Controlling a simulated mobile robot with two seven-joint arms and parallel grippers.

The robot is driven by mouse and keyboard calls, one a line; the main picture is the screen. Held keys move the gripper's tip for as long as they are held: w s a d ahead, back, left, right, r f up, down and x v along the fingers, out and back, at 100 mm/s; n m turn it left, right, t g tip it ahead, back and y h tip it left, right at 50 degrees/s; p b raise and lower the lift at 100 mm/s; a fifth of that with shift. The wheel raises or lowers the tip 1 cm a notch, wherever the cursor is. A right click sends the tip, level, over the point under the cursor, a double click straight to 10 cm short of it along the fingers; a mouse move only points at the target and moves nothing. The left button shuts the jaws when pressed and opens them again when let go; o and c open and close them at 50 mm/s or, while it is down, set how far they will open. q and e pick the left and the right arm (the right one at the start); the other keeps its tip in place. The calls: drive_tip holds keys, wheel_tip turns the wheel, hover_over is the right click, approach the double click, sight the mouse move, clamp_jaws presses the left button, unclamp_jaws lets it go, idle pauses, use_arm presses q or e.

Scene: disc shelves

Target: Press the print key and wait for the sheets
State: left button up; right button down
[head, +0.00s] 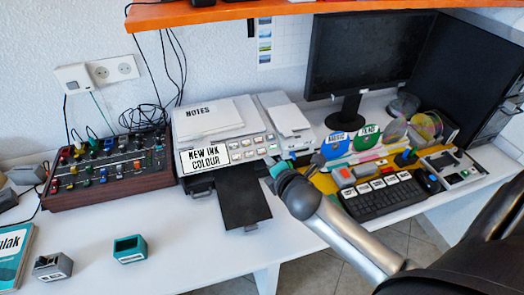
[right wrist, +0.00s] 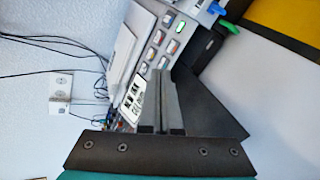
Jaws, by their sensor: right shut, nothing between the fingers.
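The printer (head: 222,132) stands on the desk against the wall, with a "NEW INK COLOUR" label (head: 205,155) on its front. Beside the label is a panel of several small keys (head: 249,147); in the right wrist view one key glows green (right wrist: 181,26). I cannot read which is the print key. The dark output tray (head: 244,204) sticks out in front, and its visible surface is bare. My right gripper (head: 274,164) is at the panel's right end; its shut, empty fingers show in the right wrist view (right wrist: 165,80). I cannot tell whether they touch anything. My left gripper is out of view.
A mixer with coloured knobs (head: 108,172) stands left of the printer, with loose cables behind. A monitor (head: 365,55), keyboard (head: 383,198) and standing discs (head: 336,146) are on the right. An orange shelf (head: 220,14) hangs above.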

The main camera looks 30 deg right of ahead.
sight(265, 151)
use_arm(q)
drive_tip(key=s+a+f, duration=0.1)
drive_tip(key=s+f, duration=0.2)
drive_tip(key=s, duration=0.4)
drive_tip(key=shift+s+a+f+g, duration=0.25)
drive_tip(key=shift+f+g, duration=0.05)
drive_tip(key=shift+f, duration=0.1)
use_arm(e)
drive_tip(key=w+r+n, duration=0.1)
drive_tip(key=n, duration=0.1)
drive_tip(key=w+d+r+n+t, duration=0.1)
drive_tip(key=w+n, duration=0.1)
drive_tip(key=w+d+n+t, duration=0.1)
drive_tip(key=n, duration=0.1)
drive_tip(key=shift+w+d+r, duration=0.25)
drive_tip(key=shift+r, duration=0.15)
